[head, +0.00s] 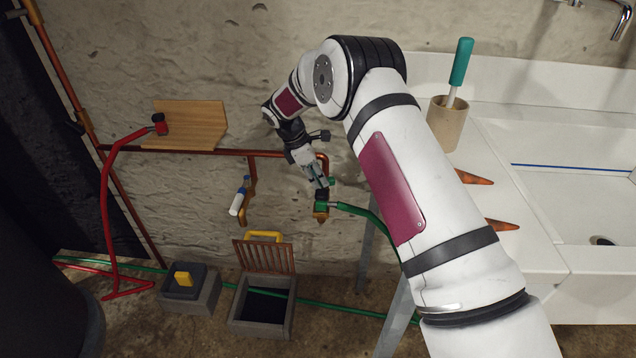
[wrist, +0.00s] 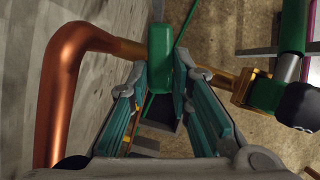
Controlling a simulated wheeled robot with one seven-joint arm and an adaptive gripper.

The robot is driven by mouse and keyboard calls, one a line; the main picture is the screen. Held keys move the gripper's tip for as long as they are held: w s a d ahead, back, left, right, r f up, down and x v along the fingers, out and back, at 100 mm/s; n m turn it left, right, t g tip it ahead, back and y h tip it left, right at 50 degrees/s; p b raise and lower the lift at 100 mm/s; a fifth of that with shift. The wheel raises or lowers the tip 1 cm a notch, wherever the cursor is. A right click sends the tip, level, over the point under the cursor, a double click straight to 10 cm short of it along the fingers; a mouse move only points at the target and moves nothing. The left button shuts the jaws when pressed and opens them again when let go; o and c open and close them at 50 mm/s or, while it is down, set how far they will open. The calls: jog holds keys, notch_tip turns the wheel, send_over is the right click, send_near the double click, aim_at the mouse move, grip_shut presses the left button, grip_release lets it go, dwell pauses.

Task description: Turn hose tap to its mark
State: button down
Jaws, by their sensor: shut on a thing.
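The hose tap (head: 321,213) is a small brass fitting with green parts at the end of a copper pipe on the wall. A green hose runs off it to the right. In the wrist view its green handle (wrist: 160,48) lies between the fingertips, and its brass body (wrist: 236,86) shows to the right. My gripper (head: 324,185) comes down on the tap from above and is shut on the green handle; its teal finger pads (wrist: 160,85) flank it. I cannot make out the mark in either view.
A copper pipe (wrist: 62,95) bends close to the left of my gripper. Another tap with a white and blue handle (head: 239,201) hangs to the left. A grated drain box (head: 262,318) stands below. The white sink counter (head: 530,215) is at the right.

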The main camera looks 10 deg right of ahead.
jog(key=shift+w+m+g+b, duration=0.25)
jog(key=shift+m+g+b, duration=0.5)
jog(key=shift+m, duration=0.85)
jog(key=c, duration=1.4)
grip_release()
jog(key=shift+c, duration=0.2)
jog(key=v, duration=1.2)
jog(key=shift+d, duration=0.15)
